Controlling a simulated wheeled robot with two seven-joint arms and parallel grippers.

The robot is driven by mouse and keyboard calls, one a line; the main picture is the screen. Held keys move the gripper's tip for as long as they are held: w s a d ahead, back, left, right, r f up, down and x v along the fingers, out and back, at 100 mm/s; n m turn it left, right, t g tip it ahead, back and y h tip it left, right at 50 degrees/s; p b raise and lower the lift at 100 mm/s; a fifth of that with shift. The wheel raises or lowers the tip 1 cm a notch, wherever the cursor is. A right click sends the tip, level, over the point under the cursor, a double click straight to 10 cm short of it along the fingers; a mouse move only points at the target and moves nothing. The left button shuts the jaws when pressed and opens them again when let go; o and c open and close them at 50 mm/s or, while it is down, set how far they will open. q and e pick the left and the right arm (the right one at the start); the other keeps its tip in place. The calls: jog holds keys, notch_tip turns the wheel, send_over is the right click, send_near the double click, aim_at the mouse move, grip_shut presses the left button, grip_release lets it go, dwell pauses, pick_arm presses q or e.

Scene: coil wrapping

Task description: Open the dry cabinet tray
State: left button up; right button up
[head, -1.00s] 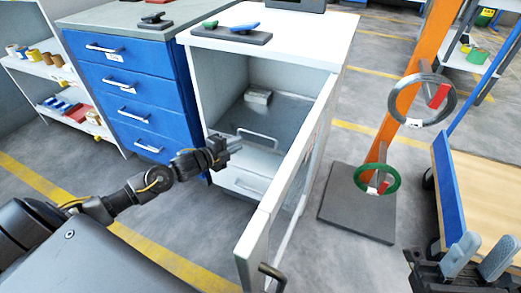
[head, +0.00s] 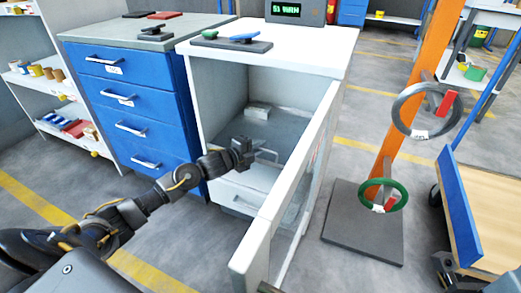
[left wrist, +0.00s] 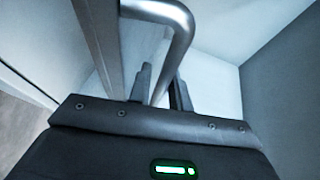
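The white cabinet (head: 215,95) has its door (head: 283,190) swung open toward me. Inside is a grey tray (head: 285,128) with a small pale block (head: 257,110) on it. The tray handle (head: 268,153) is a metal bar at the tray's front. My left gripper (head: 245,152) is at this handle. In the left wrist view its two fingers (left wrist: 163,88) stand close on both sides of the handle bar (left wrist: 181,38) and appear shut on it. A dark part at the lower right edge may be my right gripper; its fingers do not show.
A blue drawer unit (head: 130,92) stands left of the cabinet. An orange post (head: 402,125) with a grey ring (head: 400,112) and a green ring (head: 363,200) stands right, on a dark base (head: 350,235). The open door borders my left arm's space on the right.

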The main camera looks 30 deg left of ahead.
pick_arm(q)
jog(key=shift+w+d+f, duration=0.1)
jog(key=shift+w+d, duration=0.1)
jog(key=shift+w, duration=0.3)
grip_shut()
